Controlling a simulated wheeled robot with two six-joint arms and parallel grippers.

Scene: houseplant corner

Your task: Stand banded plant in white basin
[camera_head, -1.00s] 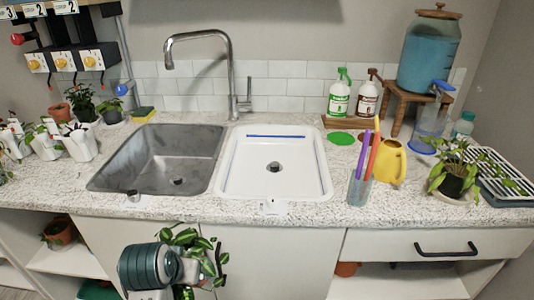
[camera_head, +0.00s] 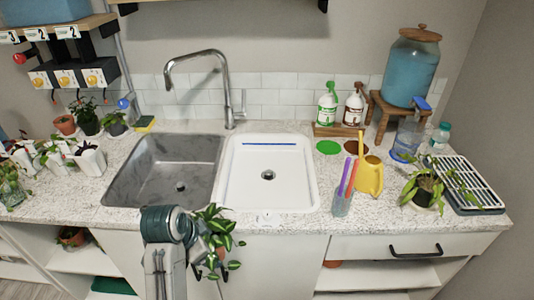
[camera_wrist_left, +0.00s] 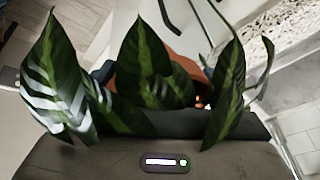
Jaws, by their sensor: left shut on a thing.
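The banded plant (camera_head: 214,236), with striped green leaves, is in my left gripper (camera_head: 207,258) in front of the counter edge, below and left of the white basin. In the left wrist view, its banded leaves (camera_wrist_left: 140,65) and part of a terracotta pot (camera_wrist_left: 182,72) show close up; the leaves hide the fingertips. The white basin (camera_head: 300,198) is set in the counter, right of the steel sink, with a blue line on its back wall and a drain in its floor. It is empty. My right gripper is not in view.
The steel sink (camera_head: 150,170) is empty, with a tall faucet (camera_head: 226,85) behind it. A cup of coloured sticks (camera_head: 343,200) and a yellow watering can (camera_head: 370,176) stand right of the basin. Another potted plant (camera_head: 424,190) is farther right. White pots (camera_head: 90,160) stand at left.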

